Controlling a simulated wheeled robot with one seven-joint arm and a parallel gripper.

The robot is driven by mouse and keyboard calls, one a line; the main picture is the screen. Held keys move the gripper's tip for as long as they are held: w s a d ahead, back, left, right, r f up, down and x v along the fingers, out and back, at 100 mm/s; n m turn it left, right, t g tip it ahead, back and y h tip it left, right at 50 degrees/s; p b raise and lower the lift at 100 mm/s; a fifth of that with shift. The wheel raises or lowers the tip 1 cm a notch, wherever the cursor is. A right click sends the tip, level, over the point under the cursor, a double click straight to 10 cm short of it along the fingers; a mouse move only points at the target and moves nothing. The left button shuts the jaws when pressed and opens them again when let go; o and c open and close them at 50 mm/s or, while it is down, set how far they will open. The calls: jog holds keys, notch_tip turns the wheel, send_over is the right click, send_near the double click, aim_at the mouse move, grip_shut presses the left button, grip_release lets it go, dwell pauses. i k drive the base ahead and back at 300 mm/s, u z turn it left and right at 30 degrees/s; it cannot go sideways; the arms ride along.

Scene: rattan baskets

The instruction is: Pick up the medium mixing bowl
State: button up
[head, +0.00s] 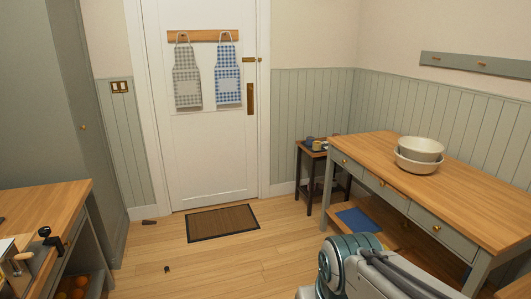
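Two pale cream bowls stand stacked on the wooden-topped table at the right in the head view. The upper bowl (421,151) sits inside the lower, wider bowl (414,166), which rests on the tabletop. I cannot tell for certain which is the medium mixing bowl. The lower bowl's inside is mostly hidden by the upper one. Part of my arm shows at the bottom right, in front of the table and apart from the bowls. My gripper is not in view.
The table (470,205) has grey drawers and is clear around the bowls. A small dark side table (311,153) with small items stands beside it. A wooden counter (38,212) is at the left. The floor between has a brown doormat (223,222) and small dark objects.

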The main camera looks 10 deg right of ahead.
aim_at(419, 148)
jog(key=i, duration=1.6)
jog(key=z, duration=0.85)
jog(key=i, duration=1.25)
jog(key=z, duration=1.5)
jog(key=i, duration=0.7)
jog(key=z, duration=0.35)
